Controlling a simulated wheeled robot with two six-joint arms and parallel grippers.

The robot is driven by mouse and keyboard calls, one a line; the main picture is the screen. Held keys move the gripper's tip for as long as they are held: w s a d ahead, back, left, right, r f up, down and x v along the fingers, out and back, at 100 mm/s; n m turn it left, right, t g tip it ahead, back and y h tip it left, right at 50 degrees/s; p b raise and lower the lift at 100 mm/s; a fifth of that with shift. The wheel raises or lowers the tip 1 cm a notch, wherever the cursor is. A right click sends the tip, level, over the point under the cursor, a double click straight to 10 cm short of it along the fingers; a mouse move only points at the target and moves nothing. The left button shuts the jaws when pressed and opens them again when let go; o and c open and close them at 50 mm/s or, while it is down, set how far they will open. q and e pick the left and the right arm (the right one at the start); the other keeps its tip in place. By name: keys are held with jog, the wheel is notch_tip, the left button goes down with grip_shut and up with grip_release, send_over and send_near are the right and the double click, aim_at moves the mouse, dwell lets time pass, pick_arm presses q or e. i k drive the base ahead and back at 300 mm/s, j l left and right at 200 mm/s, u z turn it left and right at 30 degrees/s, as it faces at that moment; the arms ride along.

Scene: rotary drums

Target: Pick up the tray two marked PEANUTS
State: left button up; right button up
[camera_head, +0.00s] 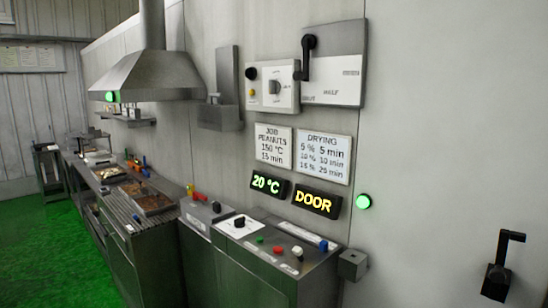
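Several trays stand on the long metal counter at the left in the head view. The nearest tray (152,207) holds brown contents and sits on a slatted part of the counter. A second tray (110,178) with brownish contents lies behind it. A pale item (98,157), perhaps another tray, is farther back. I cannot read any marking on the trays, so I cannot tell which is tray two marked PEANUTS. Neither of my grippers is in view.
A metal hood (148,77) hangs above the counter. A control console (275,250) with knobs and buttons stands in front of the wall. Signs read JOB PEANUTS (273,146) and DRYING (322,156); displays show 20 °C and DOOR (317,201). The green floor (50,260) at left is clear.

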aim_at(131, 190)
jog(key=i+j, duration=0.15)
jog(key=j, duration=0.45)
jog(key=i+j, duration=0.2)
jog(key=j, duration=0.4)
jog(key=i+j, duration=0.15)
jog(key=j, duration=0.45)
jog(key=i+j, duration=0.2)
jog(key=j, duration=0.4)
jog(key=i+j, duration=0.15)
jog(key=j, duration=0.45)
jog(key=i+j, duration=0.2)
jog(key=j, duration=0.4)
jog(key=i+j, duration=0.15)
jog(key=j, duration=0.45)
jog(key=i+j, duration=0.15)
jog(key=j, duration=0.45)
